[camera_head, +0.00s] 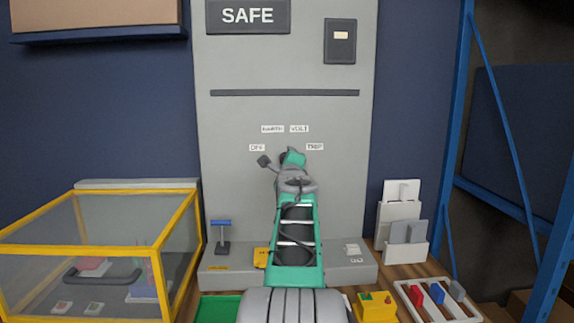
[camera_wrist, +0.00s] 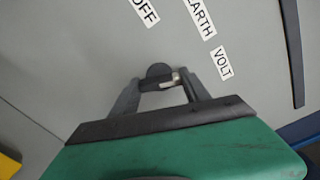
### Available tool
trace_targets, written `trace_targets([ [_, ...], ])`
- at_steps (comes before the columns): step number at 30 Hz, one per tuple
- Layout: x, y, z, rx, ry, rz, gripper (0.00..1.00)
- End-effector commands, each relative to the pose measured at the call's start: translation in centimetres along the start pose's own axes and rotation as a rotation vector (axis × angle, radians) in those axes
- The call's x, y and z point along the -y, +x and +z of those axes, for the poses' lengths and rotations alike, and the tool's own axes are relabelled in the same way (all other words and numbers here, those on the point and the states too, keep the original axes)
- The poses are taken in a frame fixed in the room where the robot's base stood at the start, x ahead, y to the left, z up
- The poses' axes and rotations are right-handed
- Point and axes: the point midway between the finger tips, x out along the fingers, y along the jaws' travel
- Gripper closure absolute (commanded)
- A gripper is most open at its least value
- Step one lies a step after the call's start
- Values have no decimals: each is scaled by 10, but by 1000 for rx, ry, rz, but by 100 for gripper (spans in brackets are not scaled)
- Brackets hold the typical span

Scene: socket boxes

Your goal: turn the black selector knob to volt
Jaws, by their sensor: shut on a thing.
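The black selector knob (camera_wrist: 158,71) is on the grey panel (camera_head: 230,120), between the fingers of my gripper (camera_wrist: 161,83) in the wrist view. The gripper is shut on it. A white mark on the knob's bar lies to the right, roughly toward the VOLT label (camera_wrist: 222,65). The EARTH label (camera_wrist: 201,17) and the OFF label (camera_wrist: 145,12) are further up. In the head view the VOLT label (camera_head: 299,128) is above my gripper, with the TRIP label (camera_head: 314,147) to its right. My arm hides most of the knob there.
A yellow-framed clear box (camera_head: 150,247) stands at the left. A blue-handled lever (camera_head: 221,235) is on the panel's base. White holders (camera_head: 398,215) and a white rack (camera_head: 430,300) are at the right, beside a blue post (camera_head: 455,110). A SAFE sign (camera_head: 248,16) is above.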

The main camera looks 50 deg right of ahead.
Motion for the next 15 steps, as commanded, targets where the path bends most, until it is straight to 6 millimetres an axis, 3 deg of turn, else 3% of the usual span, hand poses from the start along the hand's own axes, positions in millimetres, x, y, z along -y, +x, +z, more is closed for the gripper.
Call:
trace_targets([
  [14, 0, 0, 0, 0, 17, 1, 86],
  [15, 0, 0, 0, 0, 17, 1, 44],
])
